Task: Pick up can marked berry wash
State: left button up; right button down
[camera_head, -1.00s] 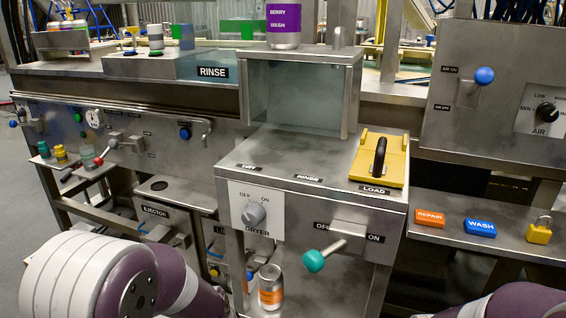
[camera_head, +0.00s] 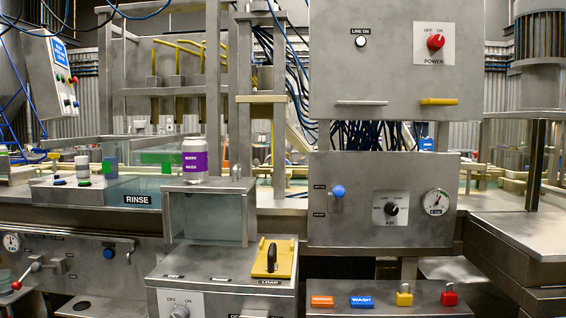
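The can marked berry wash (camera_head: 195,160) is silver with a purple label band. It stands upright on top of the metal hood (camera_head: 208,187) at the centre left, just right of the rinse section. Nothing touches its sides. Neither of my grippers shows in this view.
Below the hood is a steel cabinet top with a yellow load plate (camera_head: 274,258) and black handle. A control panel with a blue-knobbed lever (camera_head: 338,191) stands right of the can. Orange and blue tags (camera_head: 361,301) and yellow and red padlocks (camera_head: 449,295) sit on the lower right shelf.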

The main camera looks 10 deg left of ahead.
aim_at(195, 150)
jog(key=i+j+z, duration=0.1)
jog(key=j+z, duration=0.65)
jog(key=j, duration=0.3)
jog(key=j+z, duration=0.4)
jog(key=j, duration=0.15)
jog(key=k+j+z, duration=0.15)
jog(key=j+z, duration=0.2)
jog(key=j, duration=0.15)
